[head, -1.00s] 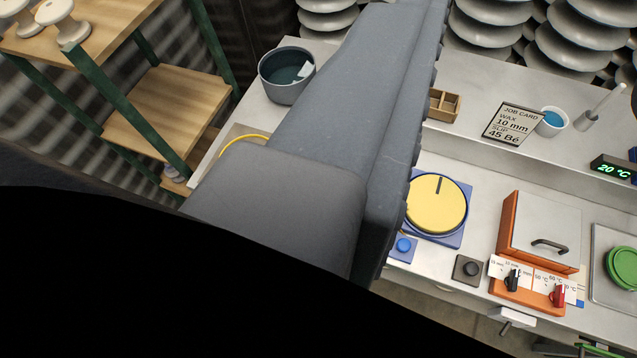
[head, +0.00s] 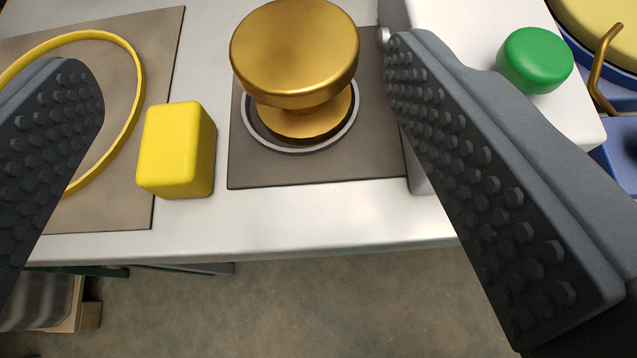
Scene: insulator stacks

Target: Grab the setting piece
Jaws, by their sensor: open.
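A gold spool-shaped piece (head: 297,52), which I take as the setting piece, stands upright in a grey ring (head: 263,143) on a dark square plate (head: 375,160). It has a wide round top, a narrow neck and a wider foot. My gripper (head: 240,65) is open and empty, with its studded dark fingers spread wide at the left and right of the picture. The gold piece shows between them, nearer the right finger. I see no contact; the height gap is hard to tell.
A yellow block (head: 168,152) stands left of the gold piece, also between the fingers in view. A yellow hoop (head: 138,75) lies on a brown mat (head: 110,215) at left. A green knob (head: 535,58) on a white box is at right. The bench's front edge (head: 330,225) is close.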

